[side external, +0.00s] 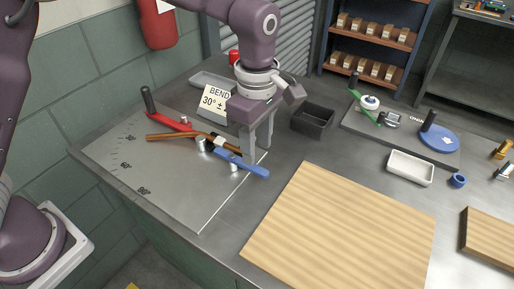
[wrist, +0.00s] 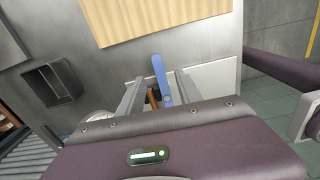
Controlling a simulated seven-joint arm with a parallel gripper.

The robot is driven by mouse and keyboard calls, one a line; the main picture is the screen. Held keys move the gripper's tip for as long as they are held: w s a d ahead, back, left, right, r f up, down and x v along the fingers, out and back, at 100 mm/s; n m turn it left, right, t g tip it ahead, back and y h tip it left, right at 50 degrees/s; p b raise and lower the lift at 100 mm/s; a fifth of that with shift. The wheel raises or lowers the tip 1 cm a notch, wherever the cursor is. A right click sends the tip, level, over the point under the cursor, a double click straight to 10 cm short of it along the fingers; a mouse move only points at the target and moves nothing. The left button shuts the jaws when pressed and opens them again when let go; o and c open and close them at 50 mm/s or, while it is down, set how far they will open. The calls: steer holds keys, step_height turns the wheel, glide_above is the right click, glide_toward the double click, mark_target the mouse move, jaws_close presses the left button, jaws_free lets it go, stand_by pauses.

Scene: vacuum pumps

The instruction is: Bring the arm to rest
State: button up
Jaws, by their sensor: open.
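My gripper (side external: 258,150) is open and points down over the right part of the bending plate (side external: 187,208). In the wrist view my gripper (wrist: 160,86) shows its two fingers apart, with a blue handle (wrist: 160,70) seen between them. In the side view the blue handle (side external: 253,169) lies low over the plate beside the fingertips; I cannot tell if a finger touches it. A copper-coloured tube (side external: 165,136) lies across the plate next to a red lever (side external: 172,122) with a dark grip. The tube's far end is partly hidden by the gripper.
A sign (side external: 214,101) reading "BEND 30°" stands behind the plate. A dark bin (side external: 313,120) is right of the gripper. A wooden board (side external: 340,235) lies in front, bare. A white tray (side external: 410,168) and a second tool board (side external: 400,140) are further right.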

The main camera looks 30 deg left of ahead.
steer(key=s+a+r+m+t+h, duration=0.2)
steer(key=s+a+r+m+t, duration=0.1)
steer(key=s+a+r+m, duration=0.8)
steer(key=s+a+r+m+t+y, duration=0.1)
steer(key=s+a+m, duration=0.2)
steer(key=s, duration=0.3)
steer(key=s+a+m+t+y, duration=0.1)
steer(key=s+a+m, duration=0.2)
steer(key=s, duration=0.3)
steer(key=shift+s+r+m+t, duration=0.3)
steer(key=shift+r, duration=0.1)
